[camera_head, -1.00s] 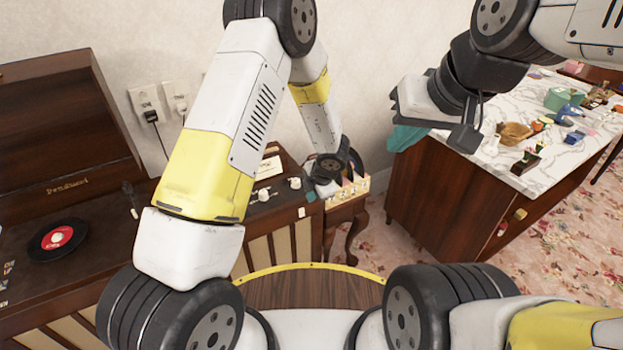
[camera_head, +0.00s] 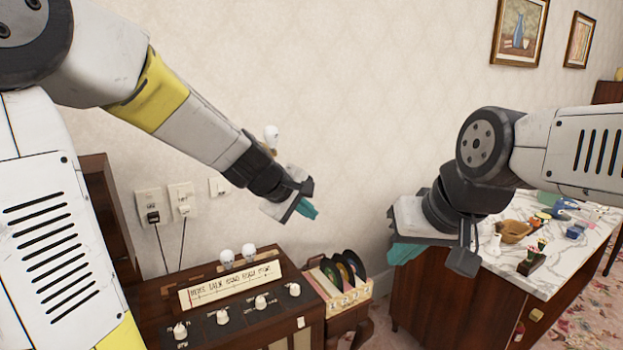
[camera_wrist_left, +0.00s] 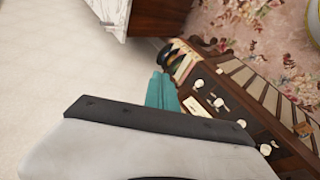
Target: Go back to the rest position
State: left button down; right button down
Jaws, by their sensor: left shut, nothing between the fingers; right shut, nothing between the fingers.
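My left gripper (camera_head: 306,208) is in front of the pale wall, above the right end of the wooden radio cabinet. Its teal fingers are shut and hold nothing. The teal fingers also show in the left wrist view (camera_wrist_left: 160,92), apart from the cabinet below. My right gripper (camera_head: 406,258) hangs near the left edge of the marble-topped cabinet (camera_head: 515,277), with its teal fingers shut and empty. Its fingertips are partly hidden by its own body.
The radio cabinet (camera_head: 245,325) with white knobs stands low in front. A record box (camera_head: 345,300) is beside it. Several small items, including a wooden bowl (camera_head: 514,232), stand on the marble top. A small white rounded thing (camera_head: 271,133) shows above my left wrist. Free wall lies between the grippers.

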pick_arm(q)
jog(key=s+a+r+m+y, duration=0.1)
jog(key=s+a+m, duration=0.3)
jog(key=s, duration=0.6)
jog(key=s+a+r+m+g+y, duration=0.1)
jog(key=s+a+r+m+y, duration=0.1)
jog(key=s+a+m, duration=0.3)
jog(key=s+a, duration=0.4)
jog(key=s, duration=0.1)
jog(key=shift+s+a+m, duration=0.3)
jog(key=shift+s, duration=0.1)
jog(key=shift+a+r, duration=0.1)
